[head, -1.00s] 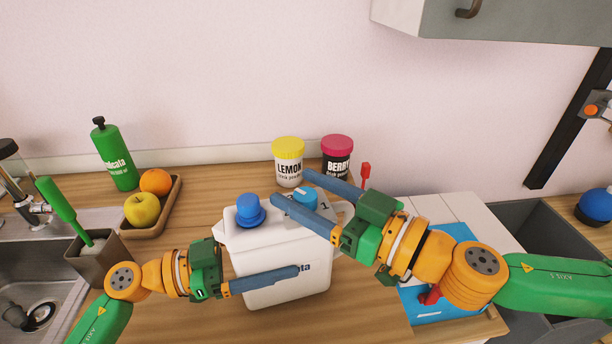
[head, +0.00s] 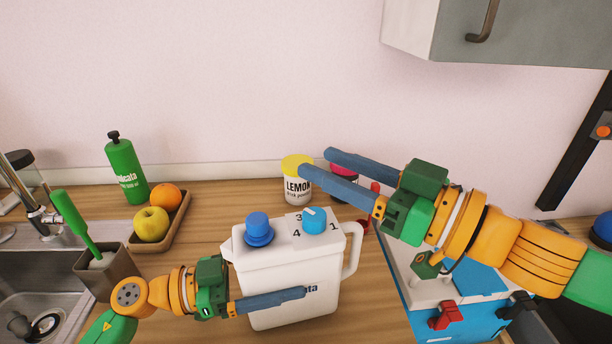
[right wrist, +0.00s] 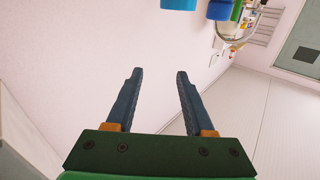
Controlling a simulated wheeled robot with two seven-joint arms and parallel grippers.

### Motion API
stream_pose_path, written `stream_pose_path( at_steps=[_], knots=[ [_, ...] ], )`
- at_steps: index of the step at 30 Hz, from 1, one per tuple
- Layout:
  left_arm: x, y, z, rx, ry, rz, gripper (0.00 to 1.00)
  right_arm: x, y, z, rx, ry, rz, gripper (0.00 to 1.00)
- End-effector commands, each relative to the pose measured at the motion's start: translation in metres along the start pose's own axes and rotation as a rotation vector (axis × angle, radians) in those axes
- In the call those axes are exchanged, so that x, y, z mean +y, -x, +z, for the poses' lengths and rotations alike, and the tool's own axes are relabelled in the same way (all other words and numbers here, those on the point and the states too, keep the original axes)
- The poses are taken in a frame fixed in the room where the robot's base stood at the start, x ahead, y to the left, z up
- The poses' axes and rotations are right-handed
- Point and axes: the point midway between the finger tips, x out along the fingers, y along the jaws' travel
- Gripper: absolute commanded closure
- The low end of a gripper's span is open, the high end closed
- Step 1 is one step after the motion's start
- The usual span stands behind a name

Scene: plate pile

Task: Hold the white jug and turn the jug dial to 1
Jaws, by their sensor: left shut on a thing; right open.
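The white jug (head: 275,270) stands upright on the wooden counter in the head view, with a blue cap (head: 258,229) on top. The light-blue jug dial (head: 314,221) is beside the cap, with 3, 4 and 1 readable around it. Its white mark points up and left, near the 3. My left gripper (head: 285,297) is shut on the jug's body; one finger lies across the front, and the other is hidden. My right gripper (head: 316,162) is open and empty, above and behind the dial and apart from it. Its spread fingers show in the right wrist view (right wrist: 160,73).
A yellow-lidded LEMON tub (head: 297,184) and a pink-lidded tub (head: 344,168) stand behind the jug, partly covered by my right gripper. A blue-and-white box (head: 470,318) is at right. A fruit tray (head: 178,222) and sink (head: 45,285) are at left.

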Motion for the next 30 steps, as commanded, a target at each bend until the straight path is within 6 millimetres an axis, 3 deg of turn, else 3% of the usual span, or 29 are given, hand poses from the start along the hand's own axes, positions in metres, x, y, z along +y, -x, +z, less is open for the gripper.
stream_pose_path(
  at_steps=[2, 6, 9, 13, 17, 24, 30],
  knots=[
    [0.0, 0.0, 0.001, -0.001, 0.001, -0.001, 1.0, 0.011, 0.019, 0.021, 0.007, -0.022, -0.007, 0.47],
    [0.0, 0.0, 0.0, -0.001, 0.001, -0.001, 1.0, 0.011, 0.051, 0.05, -0.002, 0.001, -0.041, 0.47],
    [0.0, 0.0, 0.0, 0.0, 0.001, -0.001, 1.0, 0.005, 0.066, 0.064, -0.024, 0.024, -0.068, 0.47],
    [0.0, 0.0, 0.0, 0.0, 0.001, -0.001, 1.0, -0.001, 0.071, 0.071, -0.037, 0.04, -0.094, 0.47],
    [0.0, 0.0, 0.0, 0.0, 0.0, -0.001, 1.0, -0.004, 0.054, 0.072, -0.035, 0.042, -0.103, 0.47],
    [0.0, 0.0, 0.0, 0.0, 0.0, -0.001, 1.0, -0.009, -0.002, 0.074, -0.034, 0.041, -0.102, 0.47],
    [0.0, 0.0, 0.0, 0.0, -0.001, -0.001, 1.0, -0.011, -0.036, 0.076, -0.036, 0.04, -0.097, 0.47]
  ],
)
